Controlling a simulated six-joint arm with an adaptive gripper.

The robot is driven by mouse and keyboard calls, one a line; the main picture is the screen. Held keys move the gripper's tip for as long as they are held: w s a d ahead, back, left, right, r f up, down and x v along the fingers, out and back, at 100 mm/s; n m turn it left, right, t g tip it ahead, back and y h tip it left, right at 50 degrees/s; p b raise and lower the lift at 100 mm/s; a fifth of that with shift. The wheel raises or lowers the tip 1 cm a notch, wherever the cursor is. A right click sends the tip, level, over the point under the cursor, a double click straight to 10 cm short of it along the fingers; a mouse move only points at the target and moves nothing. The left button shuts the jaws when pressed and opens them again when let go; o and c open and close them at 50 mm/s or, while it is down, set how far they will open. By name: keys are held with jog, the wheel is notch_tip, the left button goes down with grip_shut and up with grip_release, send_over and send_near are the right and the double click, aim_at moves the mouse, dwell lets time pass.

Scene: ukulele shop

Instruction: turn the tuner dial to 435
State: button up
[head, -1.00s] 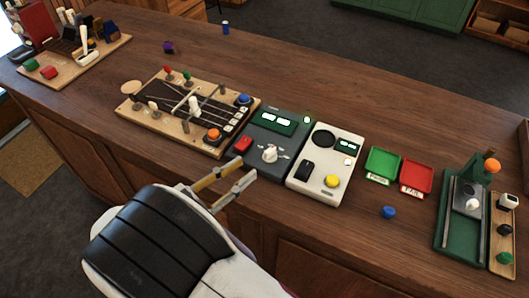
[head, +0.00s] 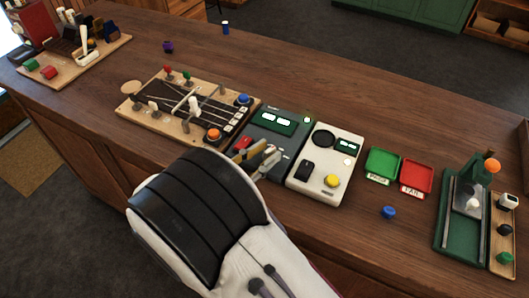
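The tuner (head: 273,124) is a dark grey box on the counter with a green display showing pale, unreadable digits. Its white dial sits on the lower half of the box, largely hidden by my fingers, so its pointer and setting cannot be read. My gripper (head: 267,155) is over this lower half, at the dial, with its two fingers apart. I cannot tell whether either finger touches the dial. The tuner's red button (head: 242,143) shows just left of the fingers.
A cream device (head: 325,165) with a yellow button stands against the tuner's right side. The stringed wooden board (head: 150,117) is close on the left. Green (head: 382,163) and red (head: 416,175) trays, a blue knob (head: 388,212) and a green stand (head: 463,240) are farther right.

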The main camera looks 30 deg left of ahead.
jog(key=shift+w+d, duration=0.1)
jog(key=shift+w, duration=0.1)
jog(key=shift+c, duration=0.4)
grip_shut()
jog(key=shift+d+n+t+y, duration=0.15)
jog(key=shift+n+t+y, duration=0.15)
jog(key=shift+n+y, duration=0.6)
jog(key=shift+d+n+y, duration=0.15)
jog(key=shift+n+y, duration=0.4)
jog(key=shift+y, duration=0.55)
jog(key=shift+d+n+y, duration=0.1)
jog(key=shift+n+y, duration=0.45)
jog(key=shift+y, duration=0.55)
jog(key=shift+d+n+y, duration=0.2)
jog(key=shift+n+y, duration=1.5)
jog(key=shift+y, duration=0.9)
jog(key=shift+n+y, duration=0.3)
jog(key=shift+y, duration=0.2)
